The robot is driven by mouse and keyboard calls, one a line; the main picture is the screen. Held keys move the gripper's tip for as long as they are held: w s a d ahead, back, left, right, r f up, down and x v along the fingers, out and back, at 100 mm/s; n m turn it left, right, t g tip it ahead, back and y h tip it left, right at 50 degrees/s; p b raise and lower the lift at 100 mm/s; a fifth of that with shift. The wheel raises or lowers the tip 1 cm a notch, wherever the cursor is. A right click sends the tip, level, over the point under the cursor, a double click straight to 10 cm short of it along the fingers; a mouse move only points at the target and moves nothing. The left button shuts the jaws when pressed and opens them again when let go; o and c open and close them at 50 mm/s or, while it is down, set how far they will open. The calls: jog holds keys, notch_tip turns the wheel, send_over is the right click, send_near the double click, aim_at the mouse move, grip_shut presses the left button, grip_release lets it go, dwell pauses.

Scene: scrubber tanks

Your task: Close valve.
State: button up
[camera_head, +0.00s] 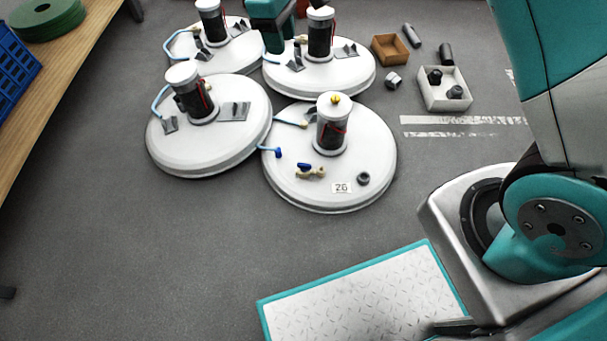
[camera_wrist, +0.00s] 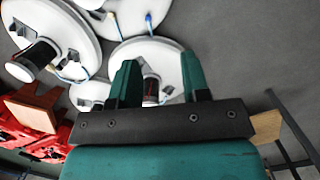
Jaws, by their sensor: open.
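Several round white tank lids stand on the grey floor in the head view. The front lid (camera_head: 330,190) bears the label 26 (camera_head: 342,188), a dark canister with a white cap, and a small brass valve (camera_head: 312,173) with a blue handle (camera_head: 304,167). A blue hose end (camera_head: 278,152) hangs at that lid's left edge. My gripper (camera_wrist: 158,62) is open, its two teal fingers apart with a lid and dark canister behind them. Nothing shows held between the fingers. In the head view, a teal part of my arm (camera_head: 268,22) reaches over the rear lids, away from the front valve.
A brown box (camera_head: 389,49) and a white box (camera_head: 444,103) with dark fittings stand right of the lids, with loose cylinders nearby. A wooden bench (camera_head: 75,65) with a green coil (camera_head: 48,18) and blue crate (camera_head: 14,62) is at left. Floor before the lids is clear.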

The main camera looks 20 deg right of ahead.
jog(key=w+f+h+b, duration=0.1)
jog(key=w+f+b, duration=0.2)
jog(key=f+b, duration=0.85)
jog(key=n+g+h+b, duration=0.1)
jog(key=b, duration=0.3)
send_near(304, 164)
jog(key=b+x, duration=0.8)
jog(key=x, duration=0.1)
jog(key=shift+f, duration=0.15)
jog(key=shift+s+g, duration=0.1)
jog(key=shift+g, duration=0.2)
grip_shut()
